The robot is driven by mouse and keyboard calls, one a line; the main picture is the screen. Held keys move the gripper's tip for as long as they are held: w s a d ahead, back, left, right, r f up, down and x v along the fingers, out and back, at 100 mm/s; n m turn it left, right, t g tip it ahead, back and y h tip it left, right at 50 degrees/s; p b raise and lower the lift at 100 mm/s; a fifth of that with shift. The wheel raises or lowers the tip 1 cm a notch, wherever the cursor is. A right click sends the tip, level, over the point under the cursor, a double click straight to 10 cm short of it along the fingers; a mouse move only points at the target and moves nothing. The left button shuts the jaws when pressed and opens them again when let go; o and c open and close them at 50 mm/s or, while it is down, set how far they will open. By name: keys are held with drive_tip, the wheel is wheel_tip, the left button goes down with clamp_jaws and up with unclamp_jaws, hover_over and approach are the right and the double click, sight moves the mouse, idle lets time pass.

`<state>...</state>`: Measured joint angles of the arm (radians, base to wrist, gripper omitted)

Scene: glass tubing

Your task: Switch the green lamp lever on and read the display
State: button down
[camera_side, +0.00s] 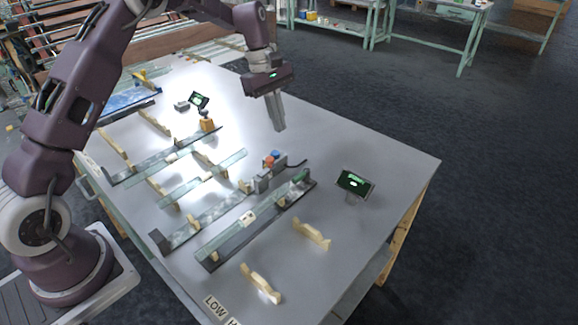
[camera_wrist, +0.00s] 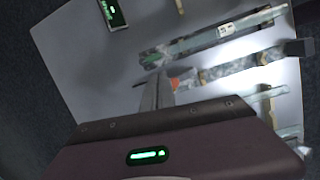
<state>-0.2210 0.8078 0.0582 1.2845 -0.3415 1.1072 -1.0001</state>
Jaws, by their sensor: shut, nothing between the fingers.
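My gripper (camera_side: 278,127) is shut and empty, pointing down above the far part of the grey table; its fingers (camera_wrist: 158,82) also show in the wrist view. A dark rail (camera_side: 213,263) carries a glass tube and has a green part (camera_side: 300,176) at its far end; I cannot tell whether this is the lamp lever or how it is set. In the wrist view the green part (camera_wrist: 152,61) lies beyond the fingertips. A small display (camera_side: 355,182) with green marks stands at the right; it shows in the wrist view (camera_wrist: 112,12), its text unreadable.
A grey block with a red-orange and blue top (camera_side: 271,159) stands beside the rail. A second small display (camera_side: 199,100) stands at the back left. Several wooden supports (camera_side: 311,233) and glass tubes lie around. The table's right corner (camera_side: 420,165) is clear.

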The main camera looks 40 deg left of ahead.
sight(300, 180)
drive_tip(key=shift+n, duration=0.8)
drive_tip(key=f, duration=0.1)
drive_tip(key=w+f, duration=0.1)
drive_tip(key=f, duration=0.1)
drive_tip(key=a+f, duration=0.1)
drive_tip(key=f, duration=0.1)
drive_tip(key=shift+w+f, duration=0.1)
drive_tip(key=shift+w, duration=0.25)
drive_tip(key=x, duration=1)
drive_tip(key=shift+s+d, duration=0.15)
